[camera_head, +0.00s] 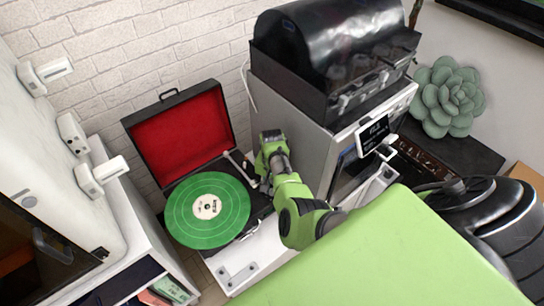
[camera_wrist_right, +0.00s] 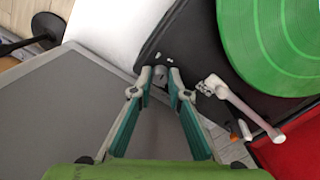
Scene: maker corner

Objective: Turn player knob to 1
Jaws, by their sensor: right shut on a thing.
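The record player (camera_head: 213,175) stands open, with a red-lined lid, a green record (camera_head: 208,210) and a pale tonearm (camera_head: 240,170). My right gripper (camera_head: 264,180) is over the player's right edge, beside the tonearm; its fingertips are hard to make out in the head view. In the right wrist view my right gripper (camera_wrist_right: 160,74) has its fingertips drawn close together at the black deck (camera_wrist_right: 195,45), near its edge. It is shut on a small part there, apparently the player knob, which the fingertips mostly hide. The knob's setting cannot be read. My left gripper is not in view.
A large grey machine (camera_head: 300,120) with a dark domed top stands close on the right of my right gripper. A white cabinet (camera_head: 50,150) is at the left. A green panel (camera_head: 390,260) fills the front. A succulent (camera_head: 447,97) is at the right.

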